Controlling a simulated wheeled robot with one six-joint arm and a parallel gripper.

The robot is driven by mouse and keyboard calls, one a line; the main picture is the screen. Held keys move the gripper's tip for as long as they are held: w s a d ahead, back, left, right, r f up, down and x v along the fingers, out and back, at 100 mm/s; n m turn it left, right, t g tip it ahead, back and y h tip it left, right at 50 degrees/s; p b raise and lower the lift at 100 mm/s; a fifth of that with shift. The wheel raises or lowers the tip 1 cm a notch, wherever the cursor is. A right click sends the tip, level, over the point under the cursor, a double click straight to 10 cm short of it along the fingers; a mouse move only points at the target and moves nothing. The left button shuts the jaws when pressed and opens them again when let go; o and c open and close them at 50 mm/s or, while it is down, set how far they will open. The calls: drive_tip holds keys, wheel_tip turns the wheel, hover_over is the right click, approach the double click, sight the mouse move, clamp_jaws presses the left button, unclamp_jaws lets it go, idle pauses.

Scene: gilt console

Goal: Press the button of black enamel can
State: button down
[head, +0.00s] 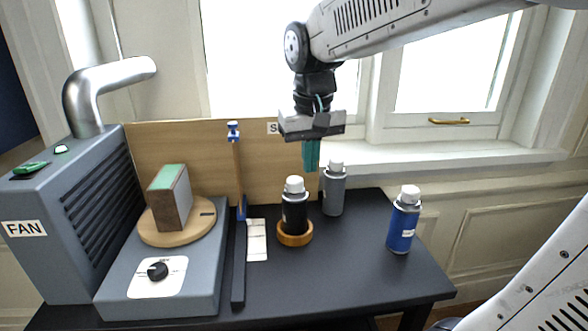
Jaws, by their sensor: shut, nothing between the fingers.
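The black enamel can (295,216) has a white cap-like top (294,185) and stands upright in a round wooden ring (295,238) on the dark table. My gripper (311,168) points down with its teal fingers shut and empty. In the picture the fingertips show above the can and a little to the right of its white top, apart from it. How far behind or in front of the can they are is hard to tell.
A grey can (334,192) stands behind right, and a blue can (403,222) farther right. To the left are a clamp bar (239,262), a wooden turntable (202,228) with a block (168,197), and a grey fan unit (70,230). A wooden panel (200,150) stands behind.

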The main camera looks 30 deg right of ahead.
drive_tip(key=w+d+r+m+t, duration=0.2)
drive_tip(key=w+r, duration=0.3)
drive_tip(key=w, duration=0.4)
drive_tip(key=shift+r+h, duration=0.2)
drive_tip(key=shift+h, duration=0.2)
drive_tip(key=shift+d, duration=0.1)
approach(294, 178)
drive_tip(key=x, duration=0.5)
drive_tip(key=shift+w+d, duration=0.1)
drive_tip(key=shift+w, duration=0.1)
drive_tip(key=shift+f, duration=0.75)
